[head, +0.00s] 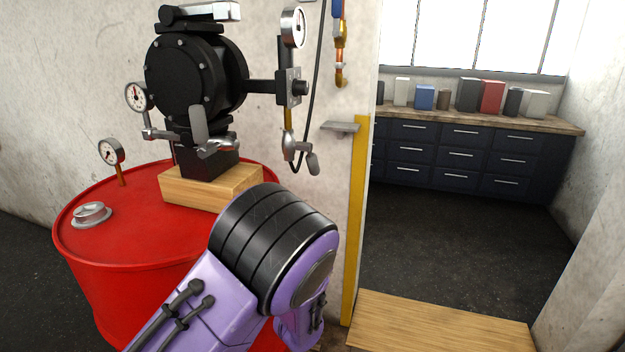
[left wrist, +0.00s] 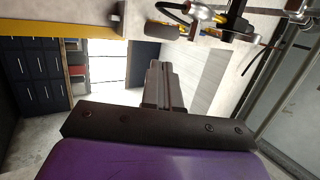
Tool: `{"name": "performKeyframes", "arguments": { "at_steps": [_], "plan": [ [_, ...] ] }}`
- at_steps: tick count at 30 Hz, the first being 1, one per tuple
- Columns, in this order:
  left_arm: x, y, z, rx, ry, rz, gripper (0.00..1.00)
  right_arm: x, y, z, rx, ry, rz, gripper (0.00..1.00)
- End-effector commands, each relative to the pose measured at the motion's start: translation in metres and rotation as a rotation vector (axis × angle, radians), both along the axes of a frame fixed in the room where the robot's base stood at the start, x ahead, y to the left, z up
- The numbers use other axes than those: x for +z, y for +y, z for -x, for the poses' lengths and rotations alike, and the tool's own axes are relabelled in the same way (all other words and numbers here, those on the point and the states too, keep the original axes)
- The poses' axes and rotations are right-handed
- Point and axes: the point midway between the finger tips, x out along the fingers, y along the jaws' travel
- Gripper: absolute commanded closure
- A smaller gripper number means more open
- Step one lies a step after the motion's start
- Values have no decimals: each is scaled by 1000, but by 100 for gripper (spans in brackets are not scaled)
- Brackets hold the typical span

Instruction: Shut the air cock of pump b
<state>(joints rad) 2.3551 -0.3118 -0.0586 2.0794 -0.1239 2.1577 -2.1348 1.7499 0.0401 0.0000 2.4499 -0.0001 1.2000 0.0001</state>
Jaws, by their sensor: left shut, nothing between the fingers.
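A black round pump (head: 190,78) stands on a wooden block on a red drum (head: 130,250). No lettering on it is readable. A small cock (head: 291,150) with a grey lever hangs on a brass pipe at its right, below a gauge block. Another valve with a grey upright handle (head: 198,126) sits at the pump's front. My left gripper (left wrist: 162,68) is shut and empty in the left wrist view, apart from a grey handle (left wrist: 165,31) and brass fittings above it. In the head view my purple arm hides this gripper. My right gripper is not in view.
Gauges (head: 111,151) and a cap (head: 91,214) stand on the drum. A copper pipe (head: 340,60) with a blue part runs down the wall by a small shelf (head: 341,127) and yellow door edge (head: 355,220). A dark hose hangs beside the cock. Open floor lies beyond the doorway.

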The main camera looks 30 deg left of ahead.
Motion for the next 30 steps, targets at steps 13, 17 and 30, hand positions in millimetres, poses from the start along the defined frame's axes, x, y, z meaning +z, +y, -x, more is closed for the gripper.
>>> {"name": "performKeyframes", "arguments": {
  "at_steps": [13,17,30],
  "plan": [
    [51,32,-74,2,-2,4,100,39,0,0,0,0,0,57],
    [62,39,-91,1,-2,4,100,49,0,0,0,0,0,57],
    [67,43,-106,-3,0,1,100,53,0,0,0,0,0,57]
  ]
}}
